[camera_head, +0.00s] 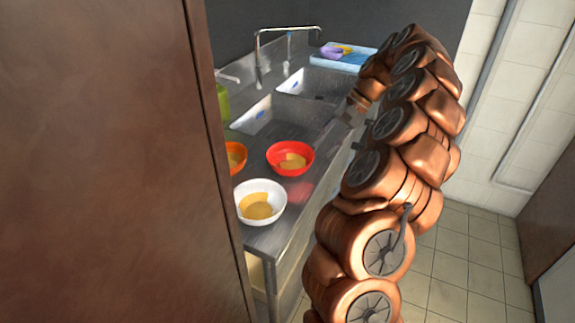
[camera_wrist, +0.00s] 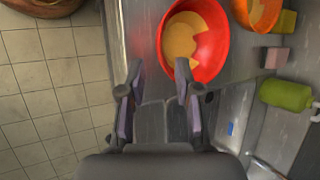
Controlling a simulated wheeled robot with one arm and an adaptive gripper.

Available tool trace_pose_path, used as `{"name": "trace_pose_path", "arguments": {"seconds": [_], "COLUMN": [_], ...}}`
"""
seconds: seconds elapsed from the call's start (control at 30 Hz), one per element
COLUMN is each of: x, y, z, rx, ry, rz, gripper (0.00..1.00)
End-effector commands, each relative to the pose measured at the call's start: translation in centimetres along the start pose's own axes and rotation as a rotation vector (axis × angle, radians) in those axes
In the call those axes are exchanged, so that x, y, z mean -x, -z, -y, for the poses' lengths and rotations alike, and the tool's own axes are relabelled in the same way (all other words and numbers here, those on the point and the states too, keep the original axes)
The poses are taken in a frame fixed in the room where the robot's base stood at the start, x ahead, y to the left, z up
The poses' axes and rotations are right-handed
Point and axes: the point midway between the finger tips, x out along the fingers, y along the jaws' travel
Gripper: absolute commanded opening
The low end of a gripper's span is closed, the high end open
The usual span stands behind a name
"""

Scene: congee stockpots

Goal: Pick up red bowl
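The red bowl (camera_head: 274,157) stands upright on the metal counter, with something tan inside it. In the wrist view the red bowl (camera_wrist: 211,50) is at the top, right of centre. My gripper (camera_wrist: 157,74) is open, with its two fingers apart and nothing between them. The right fingertip overlaps the bowl's near-left rim in that view; I cannot tell whether they touch. In the head view my gripper (camera_head: 352,110) is beyond and right of the bowl, at the counter's front edge, partly hidden by my arm.
A white bowl (camera_head: 263,187) and an orange bowl (camera_head: 237,150) stand close to the red one. Two sinks (camera_head: 262,112) and a tap (camera_head: 258,62) lie behind. A blue tray (camera_head: 347,60) holds small items. A green bottle (camera_wrist: 286,95) is nearby. A brown panel (camera_head: 100,160) blocks the left.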

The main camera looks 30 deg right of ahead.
Motion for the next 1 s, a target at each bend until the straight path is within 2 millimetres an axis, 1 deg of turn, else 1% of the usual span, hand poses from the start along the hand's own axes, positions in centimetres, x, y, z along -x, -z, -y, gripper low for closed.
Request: {"name": "trace_pose_path", "arguments": {"seconds": [0.17, 0.4, 0.67, 0.87, 1.0], "x": [-0.5, -2.2, -3.0, -4.5, -6.2], "y": [0.2, 0.1, 0.2, 0.0, 0.0], "z": [-0.1, -0.1, -0.1, 0.0, 0.1], "rx": [-0.007, -0.004, -0.006, -0.006, -0.006], "ry": [0.002, 0.002, 0.003, 0.002, 0.001], "rz": [0.001, 0.004, -0.002, 0.001, 0.004], "gripper": [0.33, 0.33, 0.33, 0.33, 0.33]}}
